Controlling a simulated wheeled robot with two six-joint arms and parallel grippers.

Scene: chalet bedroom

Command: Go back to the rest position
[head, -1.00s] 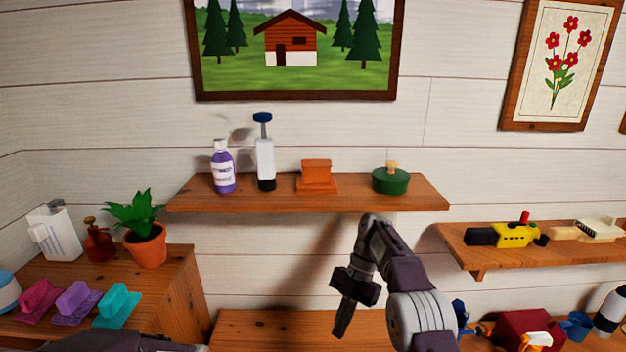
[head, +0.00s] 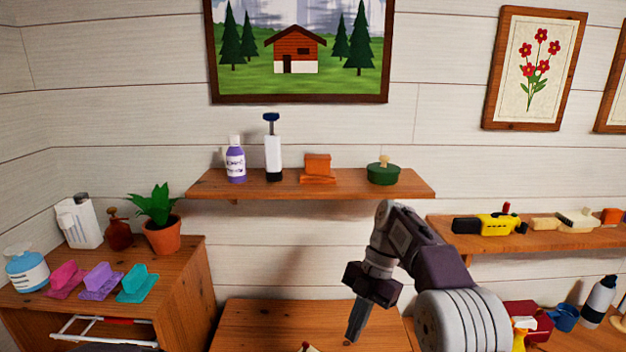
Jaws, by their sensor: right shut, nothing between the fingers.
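My right gripper (head: 357,318) hangs in front of the shelves at the lower middle of the head view, fingers pointing down. It is shut and holds nothing. It is above the front part of a wooden surface (head: 262,325) and apart from the objects on the shelves. My right arm comes in from the lower right. My left gripper does not show in the head view.
A right shelf (head: 560,238) holds a yellow tool (head: 497,225). A left cabinet (head: 186,262) carries a plant and colored holders.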

